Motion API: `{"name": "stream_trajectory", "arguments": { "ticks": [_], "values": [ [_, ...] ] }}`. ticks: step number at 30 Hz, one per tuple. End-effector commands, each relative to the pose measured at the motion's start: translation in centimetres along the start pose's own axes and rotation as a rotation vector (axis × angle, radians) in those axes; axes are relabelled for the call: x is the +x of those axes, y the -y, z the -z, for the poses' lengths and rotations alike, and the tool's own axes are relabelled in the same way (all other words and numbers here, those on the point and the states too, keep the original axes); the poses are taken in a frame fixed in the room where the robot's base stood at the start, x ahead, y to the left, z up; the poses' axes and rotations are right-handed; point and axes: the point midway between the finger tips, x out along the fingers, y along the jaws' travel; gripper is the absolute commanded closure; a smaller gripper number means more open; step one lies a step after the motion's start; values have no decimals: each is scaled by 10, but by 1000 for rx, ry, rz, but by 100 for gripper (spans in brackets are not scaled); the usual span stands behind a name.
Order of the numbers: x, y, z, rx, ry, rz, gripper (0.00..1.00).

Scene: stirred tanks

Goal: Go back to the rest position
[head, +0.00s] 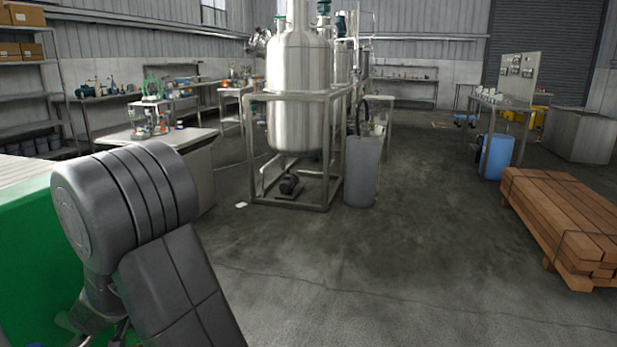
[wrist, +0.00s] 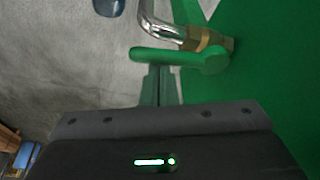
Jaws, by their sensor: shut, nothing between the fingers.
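In the wrist view my gripper (wrist: 158,80) reaches up from its dark body, with its narrow fingers shut and nothing between them. The fingertips end close to a green lever handle (wrist: 180,58), which passes across just above them. I cannot tell whether they touch it. The handle sits beside a brass fitting (wrist: 207,41) and a bent chrome pipe (wrist: 158,25), against a green surface (wrist: 270,80). In the head view my dark arm fills the lower left and the gripper itself is not clearly visible.
A green block (head: 30,240) stands at the left, partly behind my arm. A steel tank (head: 300,85) in a frame stands ahead, with a grey drum (head: 361,172) beside it. Stacked timber (head: 565,215) lies at the right. The floor between is clear.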

Motion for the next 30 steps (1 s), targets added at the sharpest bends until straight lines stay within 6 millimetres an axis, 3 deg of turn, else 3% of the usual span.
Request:
{"name": "stream_trajectory", "arguments": {
  "ticks": [12,17,30],
  "values": [
    [4,0,1,0,0,0,100],
    [-4,0,1,0,-1,2,100],
    [-85,1,1,-1,-2,4,100]
  ]
}}
